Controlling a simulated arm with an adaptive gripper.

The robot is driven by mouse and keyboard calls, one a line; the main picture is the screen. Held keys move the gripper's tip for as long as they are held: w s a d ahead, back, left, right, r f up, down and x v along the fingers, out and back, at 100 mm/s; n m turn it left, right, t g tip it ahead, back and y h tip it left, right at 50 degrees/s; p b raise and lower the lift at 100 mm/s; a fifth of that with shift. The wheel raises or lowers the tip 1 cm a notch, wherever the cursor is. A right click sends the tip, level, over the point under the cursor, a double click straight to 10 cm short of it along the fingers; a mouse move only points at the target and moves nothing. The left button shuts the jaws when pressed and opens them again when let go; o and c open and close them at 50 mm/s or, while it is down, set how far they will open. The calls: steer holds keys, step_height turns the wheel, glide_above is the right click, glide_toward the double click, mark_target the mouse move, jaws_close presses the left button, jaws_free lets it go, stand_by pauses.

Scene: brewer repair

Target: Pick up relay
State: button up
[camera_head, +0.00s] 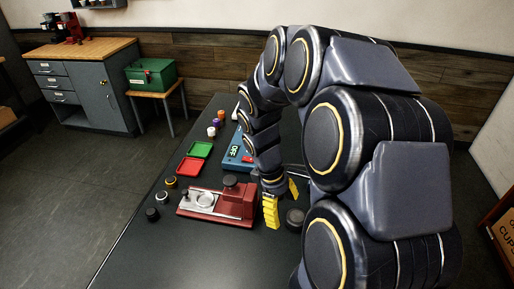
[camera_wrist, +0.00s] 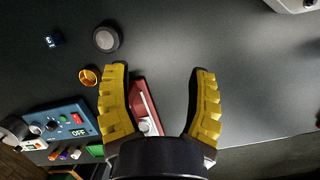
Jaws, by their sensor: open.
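A small dark blue block with a pale mark (camera_wrist: 54,40), which looks like the relay, lies on the dark table at the upper left of the wrist view. I cannot pick it out in the head view, where my arm covers part of the table. My gripper (camera_wrist: 160,72) has its two yellow fingers spread wide with nothing between the tips. The block is apart from it, beyond and left of the left finger. In the head view my gripper (camera_head: 282,198) is low over the table, right of the red machine (camera_head: 220,203).
A dark round knob-like piece (camera_wrist: 106,38) and a gold-rimmed cup (camera_wrist: 89,76) lie near the left finger. A blue box reading OFF (camera_wrist: 60,112) stands at left. Green (camera_head: 200,149) and red (camera_head: 188,167) trays lie beyond the machine.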

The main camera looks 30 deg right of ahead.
steer(key=d+f+n, duration=0.1)
steer(key=d+f, duration=0.4)
steer(key=d, duration=0.1)
steer(key=s+d+f+n, duration=0.1)
steer(key=d+f, duration=0.4)
steer(key=d, duration=0.1)
steer(key=d+f+n+g, duration=0.1)
steer(key=d+f, duration=0.4)
steer(key=shift+s+d+h, duration=0.3)
steer(key=shift+s+d, duration=0.05)
steer(key=shift+d, duration=0.05)
steer(key=shift+s+d+f, duration=0.15)
steer(key=shift+f, duration=0.15)
steer(key=x, duration=0.7)
steer(key=shift+w+f, duration=0.2)
steer(key=shift+w, duration=0.05)
jaws_close()
